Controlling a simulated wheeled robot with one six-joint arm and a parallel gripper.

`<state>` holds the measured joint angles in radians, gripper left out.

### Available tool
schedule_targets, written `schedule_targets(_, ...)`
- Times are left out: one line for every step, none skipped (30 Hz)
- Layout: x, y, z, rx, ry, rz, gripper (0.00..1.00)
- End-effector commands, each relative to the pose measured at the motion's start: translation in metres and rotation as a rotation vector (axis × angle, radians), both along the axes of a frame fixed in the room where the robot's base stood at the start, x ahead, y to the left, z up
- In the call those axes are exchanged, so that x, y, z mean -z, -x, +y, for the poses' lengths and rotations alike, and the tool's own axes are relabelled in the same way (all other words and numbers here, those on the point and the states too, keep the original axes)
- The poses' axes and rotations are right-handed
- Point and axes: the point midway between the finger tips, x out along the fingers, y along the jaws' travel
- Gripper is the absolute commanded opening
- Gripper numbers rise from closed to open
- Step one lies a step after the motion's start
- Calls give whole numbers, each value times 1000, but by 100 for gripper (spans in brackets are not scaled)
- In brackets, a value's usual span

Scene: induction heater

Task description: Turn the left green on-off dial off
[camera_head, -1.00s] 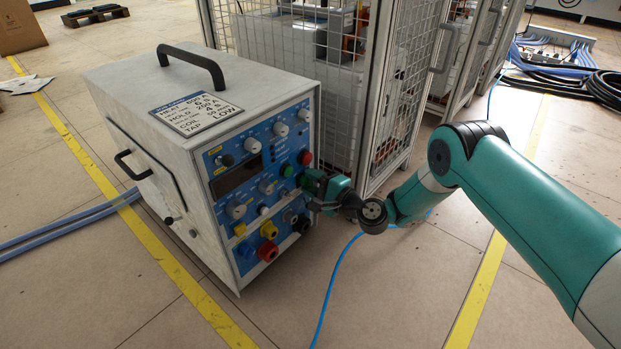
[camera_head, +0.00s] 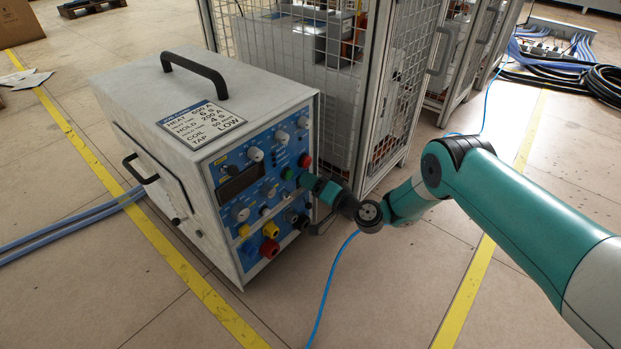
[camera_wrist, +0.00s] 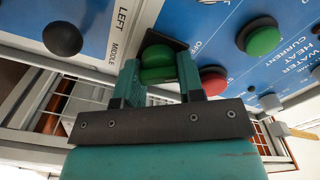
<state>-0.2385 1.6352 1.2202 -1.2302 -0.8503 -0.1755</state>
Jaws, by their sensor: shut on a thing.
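The heater box (camera_head: 150,105) has a blue front panel with knobs and buttons. In the wrist view a green dial (camera_wrist: 157,62) with a black part behind it sits between the fingers of my gripper (camera_wrist: 159,72). The gripper is shut on this dial, one finger on each side. An "OFF" label shows beside the dial. In the head view my gripper (camera_head: 308,183) is at the panel's right edge and hides the dial.
A round green button (camera_wrist: 260,38) and a red button (camera_wrist: 212,80) are close to the right finger in the wrist view. A black knob (camera_wrist: 62,38) is at left. A mesh cage (camera_head: 405,90) stands right behind the box. A blue cable (camera_head: 328,285) lies on the floor.

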Motion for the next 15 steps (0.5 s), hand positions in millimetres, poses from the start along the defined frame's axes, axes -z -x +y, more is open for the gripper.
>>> schedule_targets(-1, -1, -3, 7, 19, -21, 12)
schedule_targets(-1, -1, -3, 7, 30, -34, 12)
schedule_targets(-1, -1, -3, 7, 43, -51, 12)
schedule_targets(-1, -1, -2, 7, 52, -62, 12)
schedule_targets(-1, -1, -3, 7, 61, -74, 12)
schedule_targets(0, -1, -2, 7, 71, -87, 12)
schedule_targets(0, -1, -3, 7, 78, -95, 12)
schedule_targets(0, -1, -3, 7, 84, -103, 12)
schedule_targets(0, -1, -3, 7, 91, -112, 12)
schedule_targets(0, -1, -3, 7, 96, -118, 12)
schedule_targets(1, -1, -3, 7, 100, -123, 12)
schedule_targets(1, -1, -3, 7, 105, -129, 12)
schedule_targets(1, -1, -3, 7, 108, -133, 12)
schedule_targets(1, -1, -3, 7, 110, -135, 12)
schedule_targets(1, -1, -3, 7, 112, -138, 12)
